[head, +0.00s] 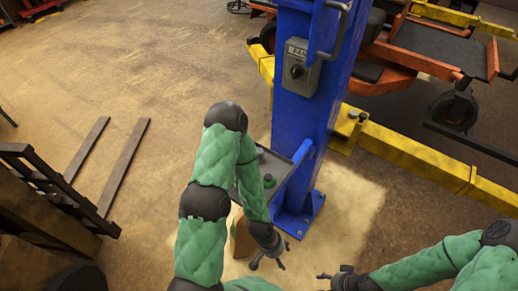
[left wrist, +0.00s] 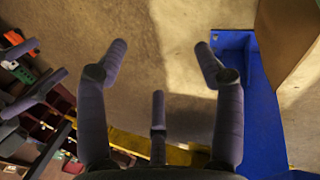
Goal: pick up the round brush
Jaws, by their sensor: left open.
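A grey tray (head: 282,182) is fixed to the side of the blue post. On it are a small green round item (head: 269,181) and a dark knob-like item beside my arm; I cannot tell whether either is the round brush. My arm hides part of the tray. My left gripper (head: 268,262) hangs low in front of the tray, below it in the picture, open and empty. In the left wrist view its fingers (left wrist: 160,75) are spread over bare floor. My right gripper (head: 328,277) is at the bottom, its fingers apart and empty; dark fingers also show at the left wrist view's left edge.
The blue lift post (head: 305,110) carries a grey switch box (head: 298,70). Yellow lift beams (head: 405,152) and an orange mower (head: 420,55) stand right and behind. A tan box (head: 240,236) is beneath the tray.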

